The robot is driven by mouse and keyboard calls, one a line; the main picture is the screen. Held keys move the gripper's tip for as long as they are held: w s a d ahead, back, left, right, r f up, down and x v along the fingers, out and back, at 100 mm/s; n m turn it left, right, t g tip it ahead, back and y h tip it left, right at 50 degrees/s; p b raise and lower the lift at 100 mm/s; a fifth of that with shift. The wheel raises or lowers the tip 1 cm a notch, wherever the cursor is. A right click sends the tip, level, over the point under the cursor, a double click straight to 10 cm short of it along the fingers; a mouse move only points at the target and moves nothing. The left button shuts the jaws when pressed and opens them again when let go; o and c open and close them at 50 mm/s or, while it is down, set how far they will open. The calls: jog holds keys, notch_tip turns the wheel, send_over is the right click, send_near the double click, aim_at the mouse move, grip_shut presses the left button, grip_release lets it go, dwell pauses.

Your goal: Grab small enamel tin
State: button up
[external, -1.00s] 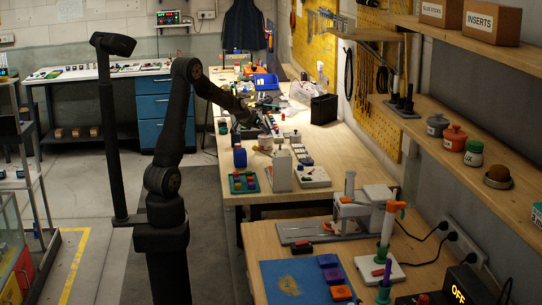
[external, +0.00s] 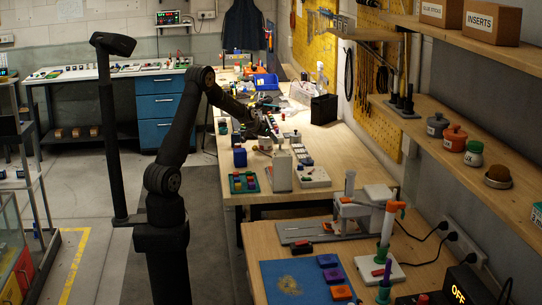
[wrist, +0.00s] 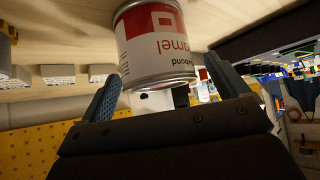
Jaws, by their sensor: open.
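The small enamel tin (wrist: 152,45) is white and red with upside-down lettering in the wrist view. My gripper (wrist: 161,70) is open, one finger on each side of the tin's near end. I cannot tell whether either finger touches it. In the external view my gripper (external: 267,130) is dark and hard to make out over the long bench. A small pale round thing just below it there looks like the tin (external: 265,144).
A black box (external: 324,109) stands behind to the right.

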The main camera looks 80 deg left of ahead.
jog(key=shift+r, duration=0.1)
jog(key=c, duration=1.3)
